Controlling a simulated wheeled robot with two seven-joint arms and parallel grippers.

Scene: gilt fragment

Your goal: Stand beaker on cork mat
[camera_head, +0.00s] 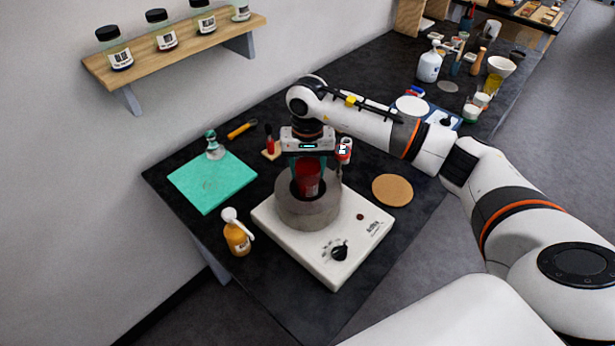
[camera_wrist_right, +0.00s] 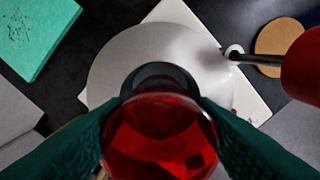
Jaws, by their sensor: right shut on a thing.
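The beaker (camera_head: 307,180) holds red contents and is at the opening of the round grey heating pot on the white hot plate. My right gripper (camera_head: 308,170) comes down from above and is shut on the beaker. In the right wrist view the red beaker (camera_wrist_right: 160,135) sits between the two green fingers, over the pot's dark opening. Whether its base touches the inside of the pot is hidden. The round cork mat (camera_head: 392,190) lies flat and bare on the black bench, right of the hot plate. It also shows in the right wrist view (camera_wrist_right: 280,43). My left gripper is not in view.
The grey pot (camera_head: 308,213) stands on the white hot plate (camera_head: 335,262). A red-and-white object (camera_head: 344,150) stands close behind the gripper. An orange bottle (camera_head: 236,234) and a green mat (camera_head: 211,181) are at the left. The bench around the cork mat is mostly free.

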